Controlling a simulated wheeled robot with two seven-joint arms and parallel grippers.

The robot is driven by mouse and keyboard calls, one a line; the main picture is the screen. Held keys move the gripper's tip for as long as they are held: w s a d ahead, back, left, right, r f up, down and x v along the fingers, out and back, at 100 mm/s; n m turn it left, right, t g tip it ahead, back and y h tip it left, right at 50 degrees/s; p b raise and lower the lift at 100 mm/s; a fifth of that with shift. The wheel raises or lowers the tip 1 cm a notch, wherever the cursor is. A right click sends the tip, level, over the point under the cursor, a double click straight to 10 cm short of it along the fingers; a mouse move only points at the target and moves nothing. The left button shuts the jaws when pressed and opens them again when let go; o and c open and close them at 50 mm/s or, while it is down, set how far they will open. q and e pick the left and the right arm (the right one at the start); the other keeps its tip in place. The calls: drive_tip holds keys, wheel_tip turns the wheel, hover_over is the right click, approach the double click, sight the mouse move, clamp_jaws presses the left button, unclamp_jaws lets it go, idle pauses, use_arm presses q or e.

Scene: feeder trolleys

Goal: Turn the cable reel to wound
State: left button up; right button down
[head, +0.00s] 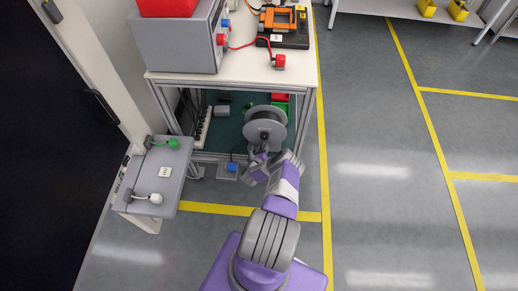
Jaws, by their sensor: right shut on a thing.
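The cable reel (266,127) is a round grey disc with a darker hub, on the lower level of the white-topped trolley. My right arm reaches forward from the bottom of the head view. My right gripper (260,157) is at the lower front edge of the reel, shut on what appears to be the reel's crank or handle. The arm's wrist partly covers the grip, so the held part is small and hard to make out. My left gripper does not show.
The trolley top (290,72) carries a grey box (185,47) and an orange-and-black device (283,25). A small grey side table (164,172) with green and white knobs stands left. Red and green bins (281,103) sit behind the reel. Floor right of the yellow line is clear.

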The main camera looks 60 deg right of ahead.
drive_tip(key=c, duration=0.9)
unclamp_jaws()
drive_tip(key=shift+a, duration=0.1)
drive_tip(key=p+v, duration=0.3)
drive_tip(key=v, duration=0.4)
drive_tip(key=shift+a+p, duration=0.3)
drive_tip(key=shift+p, duration=0.05)
drive_tip(key=shift+w+r, duration=0.1)
